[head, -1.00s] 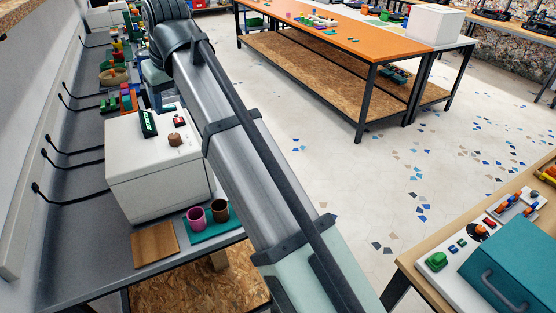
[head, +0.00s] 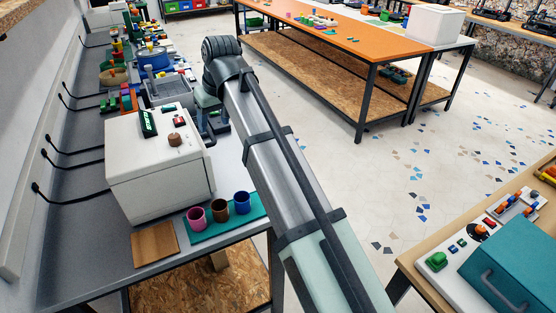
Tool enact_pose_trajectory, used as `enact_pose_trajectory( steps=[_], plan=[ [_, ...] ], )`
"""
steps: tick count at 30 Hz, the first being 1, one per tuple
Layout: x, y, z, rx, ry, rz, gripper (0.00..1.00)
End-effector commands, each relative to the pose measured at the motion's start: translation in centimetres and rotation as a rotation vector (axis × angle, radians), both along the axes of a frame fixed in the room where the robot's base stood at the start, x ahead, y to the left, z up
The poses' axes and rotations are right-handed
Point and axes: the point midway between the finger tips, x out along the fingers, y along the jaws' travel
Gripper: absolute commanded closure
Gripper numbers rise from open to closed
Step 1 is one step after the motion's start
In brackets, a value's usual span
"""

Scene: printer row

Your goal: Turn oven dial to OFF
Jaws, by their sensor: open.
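A white box-shaped oven (head: 150,175) stands on the grey bench at the left in the head view. On its top are a brown round dial (head: 175,140), a red switch (head: 180,121) and a black panel with green markings (head: 148,124). The dial's setting is too small to read. My gripper (head: 214,138) hangs just right of the oven, partly hidden behind my arm links. It is open, apart from the dial, with nothing seen in it.
Pink, brown and blue cups (head: 242,202) stand on a green mat beside a wooden board (head: 154,245). A grey bin (head: 168,92) and coloured blocks sit behind the oven. A teal box with a handle (head: 515,265) is at lower right. The floor between the benches is clear.

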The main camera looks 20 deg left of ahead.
Motion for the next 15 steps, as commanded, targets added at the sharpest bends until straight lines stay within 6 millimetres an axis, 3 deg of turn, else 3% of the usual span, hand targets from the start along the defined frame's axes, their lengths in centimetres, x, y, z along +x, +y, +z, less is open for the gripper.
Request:
enact_pose_trajectory(
  steps=[15],
  plan=[
    [4.2,-3.9,-6.1,-0.003,0.045,-0.057,0.42]
  ],
)
